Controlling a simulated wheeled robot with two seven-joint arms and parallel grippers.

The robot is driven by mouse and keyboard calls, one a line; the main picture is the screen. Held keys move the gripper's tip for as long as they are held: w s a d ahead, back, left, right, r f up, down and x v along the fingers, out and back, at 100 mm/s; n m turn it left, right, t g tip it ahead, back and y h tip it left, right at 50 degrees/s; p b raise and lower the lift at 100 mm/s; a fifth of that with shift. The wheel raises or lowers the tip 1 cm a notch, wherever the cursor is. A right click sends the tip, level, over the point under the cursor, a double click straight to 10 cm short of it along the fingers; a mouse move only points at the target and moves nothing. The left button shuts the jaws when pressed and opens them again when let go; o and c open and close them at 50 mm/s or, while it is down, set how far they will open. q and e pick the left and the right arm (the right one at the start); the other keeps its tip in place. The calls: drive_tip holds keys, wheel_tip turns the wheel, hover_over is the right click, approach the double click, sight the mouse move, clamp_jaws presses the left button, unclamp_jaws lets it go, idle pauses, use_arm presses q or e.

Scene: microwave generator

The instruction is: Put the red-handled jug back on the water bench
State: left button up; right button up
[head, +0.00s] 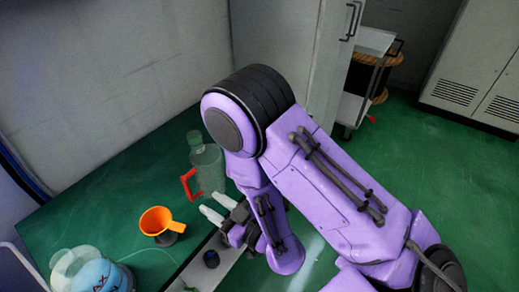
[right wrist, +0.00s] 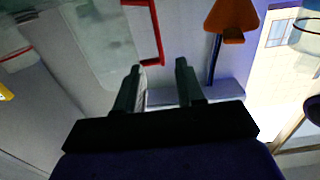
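The clear jug (head: 208,168) with a red handle (head: 187,184) appears to stand on the green bench top (head: 110,205), near the wall. Its lower right side is partly hidden by my right arm. My right gripper (head: 217,206) is just in front of the jug, with its fingers pointing toward the handle side. In the right wrist view the two fingers (right wrist: 158,80) are apart with nothing between them. The red handle (right wrist: 160,35) lies just beyond the fingertips, and the clear jug body (right wrist: 105,45) is at upper left. My left gripper is not in view.
An orange funnel-like cup (head: 160,221) stands left of the gripper on a dark base. A blue and clear round container (head: 95,272) is at lower left. A small black round piece (head: 211,259) sits on the grey front edge. A cart (head: 368,75) stands behind my arm.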

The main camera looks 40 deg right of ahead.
drive_tip(key=s+d+f+m+g+h, duration=0.3)
drive_tip(key=s+d+f+g, duration=0.15)
drive_tip(key=f, duration=0.45)
drive_tip(key=s+d+f+m+g+h, duration=0.35)
drive_tip(key=d+f, duration=0.25)
drive_tip(key=f, duration=0.3)
drive_tip(key=s+d+f+m+g+h, duration=0.1)
drive_tip(key=s+d+f+m+g, duration=0.1)
drive_tip(key=s, duration=0.4)
drive_tip(key=s+d+f+m+g+h, duration=0.2)
drive_tip(key=s+d+f+g, duration=0.1)
drive_tip(key=s, duration=0.3)
drive_tip(key=shift+s+d+f+g, duration=0.15)
drive_tip(key=shift+d+f+g, duration=0.25)
drive_tip(key=shift+d+f, duration=0.3)
drive_tip(key=shift+a+f, duration=0.1)
